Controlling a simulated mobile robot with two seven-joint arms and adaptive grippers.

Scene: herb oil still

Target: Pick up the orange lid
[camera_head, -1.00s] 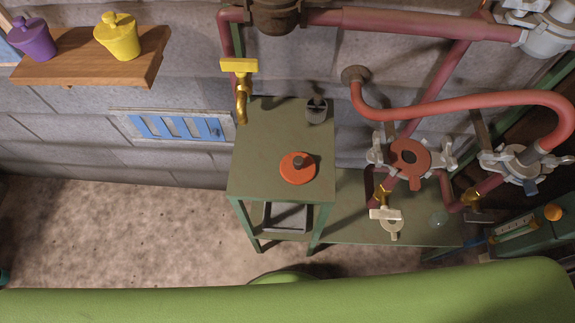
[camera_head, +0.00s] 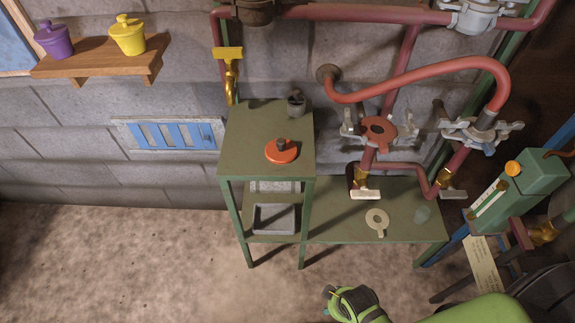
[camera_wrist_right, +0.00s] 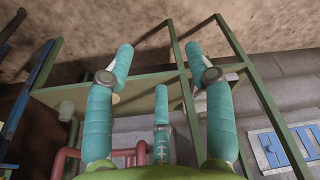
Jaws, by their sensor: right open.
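The orange lid (camera_head: 282,151), a flat disc with a dark knob, lies on top of the tall green stand (camera_head: 240,155). My right gripper (camera_wrist_right: 160,52) is open in the right wrist view, its teal fingers spread with nothing between them. In the head view my right arm comes in at the bottom right, and its wrist end is low in front of the stand, well below and right of the lid. The lid cannot be made out in the right wrist view. My left gripper is not in view.
A small grey pot (camera_head: 296,103) stands behind the lid. A brass tap (camera_head: 229,75) hangs at the stand's back left corner. The lower green bench (camera_head: 340,225) with a pale ring (camera_head: 377,222) adjoins on the right, under red pipes (camera_head: 430,75). The floor at left is clear.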

